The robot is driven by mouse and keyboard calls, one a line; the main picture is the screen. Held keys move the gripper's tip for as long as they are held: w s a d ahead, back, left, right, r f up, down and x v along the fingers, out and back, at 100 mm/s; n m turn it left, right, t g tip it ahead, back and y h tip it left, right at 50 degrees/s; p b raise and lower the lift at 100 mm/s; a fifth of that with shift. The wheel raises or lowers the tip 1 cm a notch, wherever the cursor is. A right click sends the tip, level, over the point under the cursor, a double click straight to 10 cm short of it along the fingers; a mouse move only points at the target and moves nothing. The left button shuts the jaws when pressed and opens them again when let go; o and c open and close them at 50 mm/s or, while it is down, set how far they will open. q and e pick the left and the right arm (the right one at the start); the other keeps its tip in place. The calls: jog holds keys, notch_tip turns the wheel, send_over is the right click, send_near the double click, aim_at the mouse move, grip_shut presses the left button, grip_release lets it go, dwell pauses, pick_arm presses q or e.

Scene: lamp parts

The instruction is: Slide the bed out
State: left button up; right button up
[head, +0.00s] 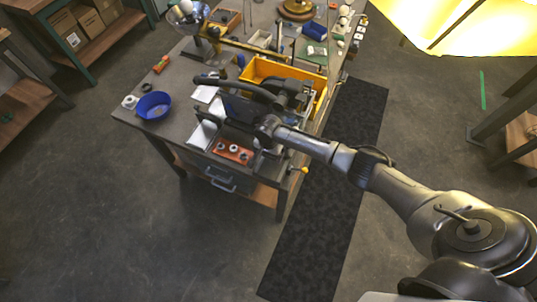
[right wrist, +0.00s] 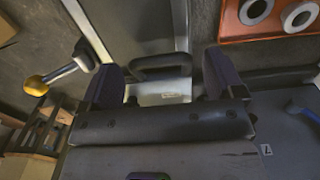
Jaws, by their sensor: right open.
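My right gripper (right wrist: 162,72) is open in the right wrist view, with one dark finger on each side. A dark loop handle (right wrist: 161,64) lies between the fingers, with a gap to each; the jaws are not closed on it. The handle sits by a small pale plate on a grey machine part, which may be the bed; its outline is partly hidden. In the head view my right arm reaches from the lower right over the grey machine on the bench and hides much of it. My left gripper does not show.
An orange-red block (head: 233,152) with pale rings sits on the machine's front part. A yellow-knobbed lever (head: 303,170) sticks out at the right. A yellow bin (head: 285,72) stands behind, and a blue bowl (head: 154,105) at the bench's left. The floor in front is clear.

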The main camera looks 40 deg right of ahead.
jog(key=shift+f, duration=0.4)
jog(key=shift+c, duration=0.3)
jog(key=c, duration=1)
jog(key=a+p, duration=0.1)
jog(key=s+a+p, duration=0.1)
jog(key=a+p, duration=0.1)
jog(key=s+a+r+p, duration=0.1)
jog(key=p, duration=0.1)
jog(key=shift+a, duration=0.3)
jog(key=s+a+p, duration=0.1)
jog(key=a+p, duration=0.1)
jog(key=a, duration=0.1)
jog(key=s+a+p, duration=0.2)
jog(key=a, duration=0.2)
jog(key=s+a+f+p, duration=0.1)
jog(key=a+p, duration=0.1)
jog(key=a, duration=0.1)
jog(key=shift+s+a+p, duration=0.2)
jog(key=shift+s+p, duration=0.05)
jog(key=shift+p, duration=0.15)
